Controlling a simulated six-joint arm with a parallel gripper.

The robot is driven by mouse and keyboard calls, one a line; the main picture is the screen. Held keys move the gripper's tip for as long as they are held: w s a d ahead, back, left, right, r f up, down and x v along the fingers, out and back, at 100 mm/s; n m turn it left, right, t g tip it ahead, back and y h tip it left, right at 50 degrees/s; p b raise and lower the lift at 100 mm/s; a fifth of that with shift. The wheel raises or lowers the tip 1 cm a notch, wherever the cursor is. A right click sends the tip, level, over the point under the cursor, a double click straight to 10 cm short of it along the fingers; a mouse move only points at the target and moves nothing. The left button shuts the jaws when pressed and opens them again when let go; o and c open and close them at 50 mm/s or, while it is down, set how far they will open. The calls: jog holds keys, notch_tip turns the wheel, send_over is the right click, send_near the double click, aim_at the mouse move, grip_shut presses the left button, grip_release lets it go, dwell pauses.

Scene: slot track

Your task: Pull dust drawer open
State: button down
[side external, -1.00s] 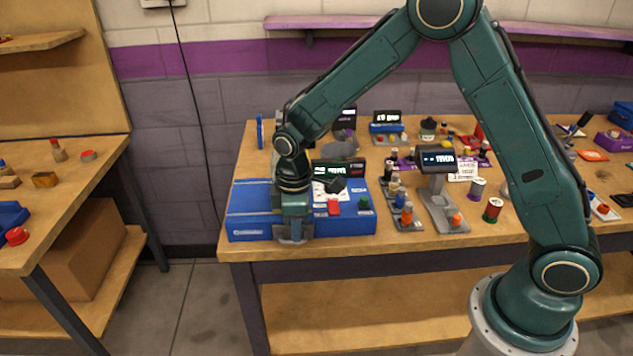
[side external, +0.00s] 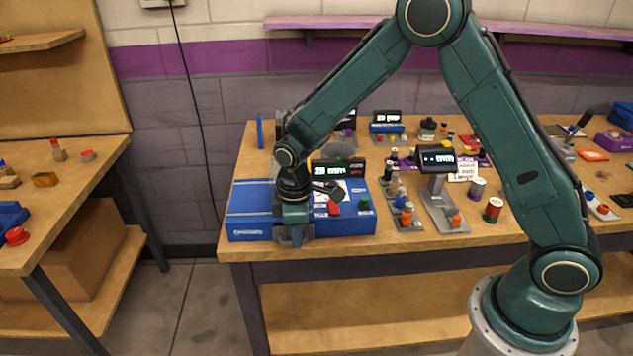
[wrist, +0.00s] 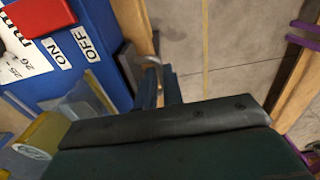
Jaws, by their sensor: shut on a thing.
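The blue machine (side external: 345,223) stands at the front left of the bench, with a display, a red switch and a green button on top. My gripper (side external: 293,238) points down at the machine's front face and is shut.
A grey stand with a display (side external: 437,190) and a tray of small bottles (side external: 403,212) are right of the machine. Another bench (side external: 70,210) stands at the left.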

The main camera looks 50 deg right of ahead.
jog(key=s+a, duration=0.7)
jog(key=shift+a, duration=0.15)
jog(key=c, duration=1.8)
grip_release()
jog(key=shift+s, duration=0.1)
jog(key=shift+r, duration=0.1)
notch_tip(320, 180, up, 14)
